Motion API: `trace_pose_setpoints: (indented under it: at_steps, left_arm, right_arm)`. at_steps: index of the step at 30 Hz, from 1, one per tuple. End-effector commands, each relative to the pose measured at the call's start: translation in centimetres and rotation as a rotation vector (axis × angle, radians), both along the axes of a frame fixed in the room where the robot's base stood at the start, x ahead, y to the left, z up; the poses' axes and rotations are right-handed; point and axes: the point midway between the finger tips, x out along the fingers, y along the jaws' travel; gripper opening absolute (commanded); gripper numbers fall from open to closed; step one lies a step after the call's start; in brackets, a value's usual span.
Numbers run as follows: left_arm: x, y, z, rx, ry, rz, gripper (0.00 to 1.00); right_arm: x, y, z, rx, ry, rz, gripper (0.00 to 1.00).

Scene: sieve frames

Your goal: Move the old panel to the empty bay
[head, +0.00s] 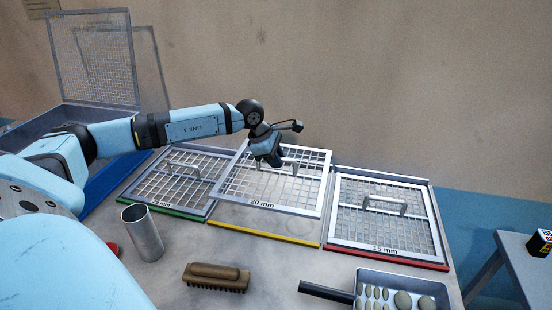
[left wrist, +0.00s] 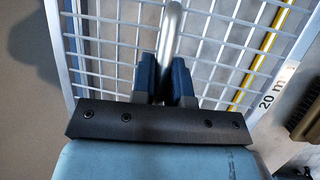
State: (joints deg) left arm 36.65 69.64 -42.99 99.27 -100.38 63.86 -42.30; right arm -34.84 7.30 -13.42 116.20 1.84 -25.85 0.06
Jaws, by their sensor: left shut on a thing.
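A white-framed mesh panel marked 20 mm (head: 272,207) hangs from my left gripper (head: 274,160). It appears raised and slightly tilted above the middle bay with the yellow front edge (head: 264,232), where bare surface shows. In the left wrist view, the jaws (left wrist: 167,82) are shut on the panel's bar handle (left wrist: 170,35), and the mesh (left wrist: 115,40) spreads behind. A panel lies in the left bay with the green edge (head: 165,208). A panel marked 15 mm (head: 385,243) lies in the right bay with the red edge (head: 392,259). My right gripper is out of view.
A brown brush (head: 215,277), a metal cup (head: 143,234) and a scoop of stones (head: 400,288) occupy the front of the table. An upright mesh screen (head: 95,55) stands at the back left. A side table (head: 522,258) is at the far right.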

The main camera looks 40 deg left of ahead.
Motion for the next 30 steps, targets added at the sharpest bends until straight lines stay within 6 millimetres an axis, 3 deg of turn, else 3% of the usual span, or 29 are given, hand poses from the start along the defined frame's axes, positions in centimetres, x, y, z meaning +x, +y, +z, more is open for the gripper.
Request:
trace_pose_setpoints:
  at_steps: [12, 30]
  left_arm:
    - [0.1, 0.0, -3.6, -0.001, -0.003, 0.000, 0.00]
    - [0.1, 0.0, -7.9, -0.001, -0.003, 0.000, 0.00]
  right_arm:
    - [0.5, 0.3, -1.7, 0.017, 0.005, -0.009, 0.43]
    - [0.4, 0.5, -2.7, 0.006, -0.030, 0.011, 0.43]
